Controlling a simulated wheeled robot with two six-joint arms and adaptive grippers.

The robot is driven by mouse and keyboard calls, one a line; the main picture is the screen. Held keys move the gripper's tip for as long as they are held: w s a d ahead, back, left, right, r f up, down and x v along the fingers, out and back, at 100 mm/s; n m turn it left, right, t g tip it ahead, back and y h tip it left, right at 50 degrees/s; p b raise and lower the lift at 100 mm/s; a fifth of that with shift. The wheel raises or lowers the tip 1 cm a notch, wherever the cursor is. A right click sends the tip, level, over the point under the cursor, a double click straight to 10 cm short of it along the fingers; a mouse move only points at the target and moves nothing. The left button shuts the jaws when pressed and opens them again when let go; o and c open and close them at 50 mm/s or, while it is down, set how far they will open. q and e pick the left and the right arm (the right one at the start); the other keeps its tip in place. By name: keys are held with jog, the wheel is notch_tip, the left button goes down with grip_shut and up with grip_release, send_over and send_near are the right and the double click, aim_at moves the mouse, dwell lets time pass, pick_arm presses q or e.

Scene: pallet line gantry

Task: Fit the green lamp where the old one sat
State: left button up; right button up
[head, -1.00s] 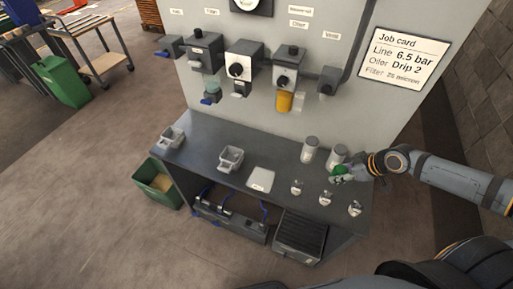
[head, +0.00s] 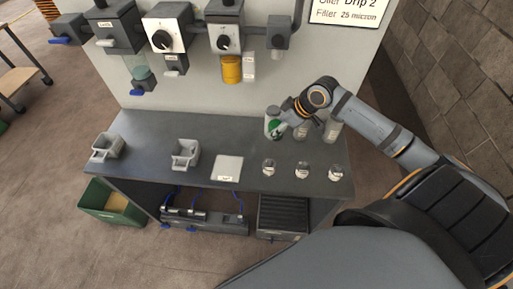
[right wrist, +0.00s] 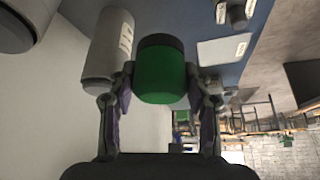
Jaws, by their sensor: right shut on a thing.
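My right gripper (head: 282,130) is shut on a green cylinder with a dark end band, held above the back of the bench, near the wall. The green cylinder (right wrist: 160,74) sits between both fingers in the right wrist view. In the head view its green part (head: 275,128) shows beside a pale upright shape; I cannot tell whether that shape belongs to it. Two grey canisters, one of them here (head: 333,130), stand to its right, partly behind my arm. I cannot make out a lamp seat. My left gripper is out of view.
The bench (head: 140,135) bears two grey brackets (head: 185,152), a white card (head: 227,168) and three small metallic pieces (head: 302,170). Wall units with a yellow bowl (head: 231,69) and a bluish bowl (head: 139,70) hang above. A green bin (head: 100,205) stands below left.

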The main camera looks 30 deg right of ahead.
jog(key=w+a+f, duration=0.2)
jog(key=a+f, duration=0.1)
jog(key=w+a+f, duration=0.1)
jog(key=f, duration=0.1)
jog(key=shift+w+a, duration=0.15)
jog(key=shift+a, duration=0.1)
jog(key=shift+w+a+f, duration=0.25)
jog(key=shift+a+f, duration=0.05)
jog(key=shift+f, duration=0.25)
notch_tip(320, 180, down, 2)
jog(key=shift+f+p, duration=0.2)
jog(key=shift+p, duration=0.25)
jog(key=shift+f, duration=0.35)
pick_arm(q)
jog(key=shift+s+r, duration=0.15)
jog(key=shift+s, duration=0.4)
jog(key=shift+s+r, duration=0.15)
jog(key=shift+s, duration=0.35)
pick_arm(e)
jog(key=shift+f, duration=0.1)
